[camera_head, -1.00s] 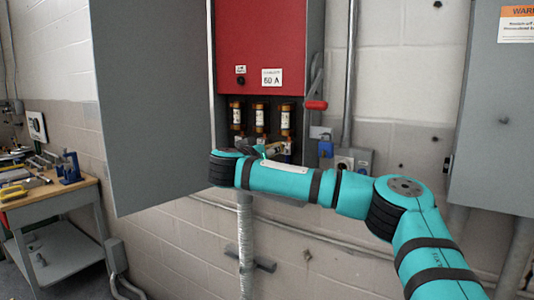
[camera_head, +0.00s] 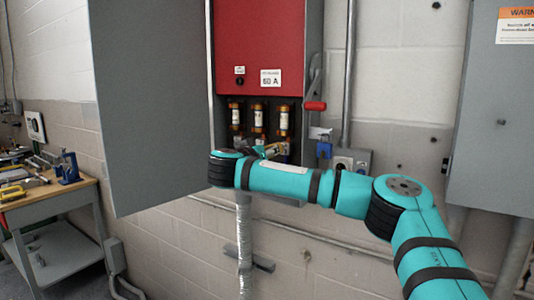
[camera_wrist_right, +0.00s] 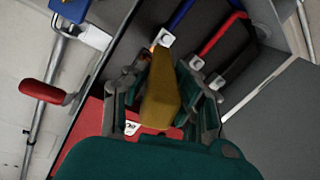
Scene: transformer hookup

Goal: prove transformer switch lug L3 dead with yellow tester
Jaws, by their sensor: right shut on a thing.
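My right gripper (camera_wrist_right: 163,100) is shut on the yellow tester (camera_wrist_right: 161,92) in the right wrist view. The tester's narrow end points at the metal lug on the blue wire (camera_wrist_right: 166,38). The tip looks close to that lug; I cannot tell whether they touch. Lugs on the red wire (camera_wrist_right: 196,62) and black wire (camera_wrist_right: 217,81) sit beside it. I cannot read which is L3. In the head view my right gripper (camera_head: 268,152) is at the lower part of the open switch box (camera_head: 256,45), mostly hidden by its arm. My left gripper is not in view.
Several brown fuses (camera_head: 259,118) stand above the gripper. The open grey door (camera_head: 150,110) is on the left. A red-handled lever (camera_head: 315,105) and blue padlock (camera_head: 324,149) are on the right. A workbench (camera_head: 50,200) stands far left.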

